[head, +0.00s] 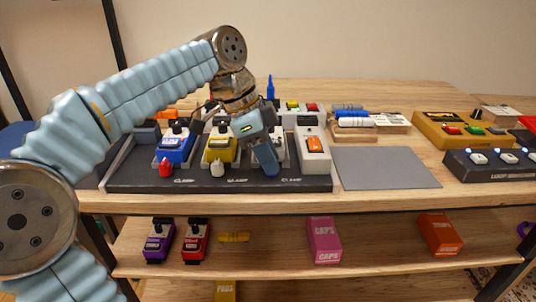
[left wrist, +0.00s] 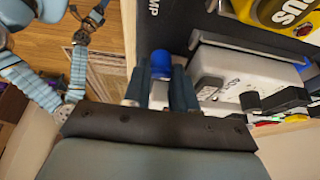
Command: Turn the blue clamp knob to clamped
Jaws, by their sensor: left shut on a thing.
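My left gripper (head: 264,155) reaches down over the front right of the dark pedalboard (head: 210,184). In the left wrist view its two dark fingers are closed around the blue clamp knob (left wrist: 161,62), whose rounded blue top shows between them. In the head view the fingers hide this knob. The knob sits near the board's front edge, in front of a white pedal (left wrist: 222,68). The "CLAMP" lettering beside it is partly legible. I cannot tell the knob's turn angle. My right gripper cannot be made out.
A red knob (head: 166,169) and a white knob (head: 217,169) stand left of my gripper, before a blue pedal (head: 173,149) and a yellow pedal (head: 220,150). A white pedal with an orange switch (head: 313,151) stands close right. A bare grey mat (head: 385,167) lies further right.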

